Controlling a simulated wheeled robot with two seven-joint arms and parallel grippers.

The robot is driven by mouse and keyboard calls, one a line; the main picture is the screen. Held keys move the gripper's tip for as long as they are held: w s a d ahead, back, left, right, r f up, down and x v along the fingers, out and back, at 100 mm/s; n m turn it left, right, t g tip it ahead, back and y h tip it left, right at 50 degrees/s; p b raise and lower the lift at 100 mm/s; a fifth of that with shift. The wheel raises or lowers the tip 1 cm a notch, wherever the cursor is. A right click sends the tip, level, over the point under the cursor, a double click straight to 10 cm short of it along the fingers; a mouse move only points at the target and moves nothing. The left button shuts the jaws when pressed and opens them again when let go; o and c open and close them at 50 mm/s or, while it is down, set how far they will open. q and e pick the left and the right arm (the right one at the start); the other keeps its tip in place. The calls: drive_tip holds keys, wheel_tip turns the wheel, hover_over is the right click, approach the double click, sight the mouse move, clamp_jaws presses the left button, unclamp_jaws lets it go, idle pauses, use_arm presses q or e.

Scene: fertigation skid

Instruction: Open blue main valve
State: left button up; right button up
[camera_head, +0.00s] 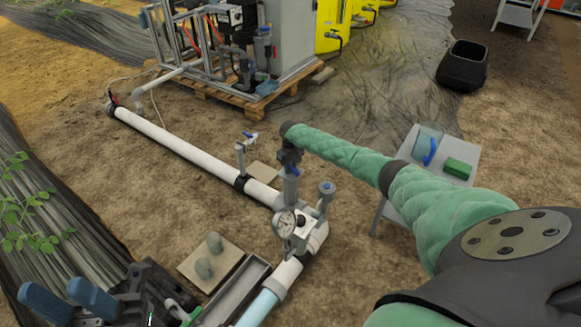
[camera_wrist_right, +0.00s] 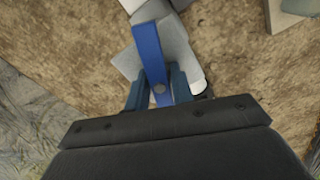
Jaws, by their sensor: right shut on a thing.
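The blue main valve's lever (camera_wrist_right: 150,50) shows in the right wrist view, running nearly straight up the picture over a grey valve body (camera_wrist_right: 178,48). My right gripper (camera_wrist_right: 158,92) has its two blue fingers on either side of the lever and is shut on it. In the head view this gripper (camera_head: 289,160) points down onto the grey valve body (camera_head: 291,188) above the white pipe, and mostly hides the lever. My left gripper (camera_head: 68,298) is at the lower left corner, its blue fingers apart and empty.
A smaller blue-handled valve (camera_head: 249,137) rises from the white pipe (camera_head: 170,140). A side table (camera_head: 408,150) with a green box (camera_head: 457,168) is at the right.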

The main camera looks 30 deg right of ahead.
drive_tip(key=n, duration=0.5)
drive_tip(key=shift+s+f+n, duration=0.2)
drive_tip(key=shift+f+n, duration=0.05)
drive_tip(key=shift+n, duration=0.15)
drive_tip(key=o, duration=1)
drive_tip(key=shift+o, duration=0.2)
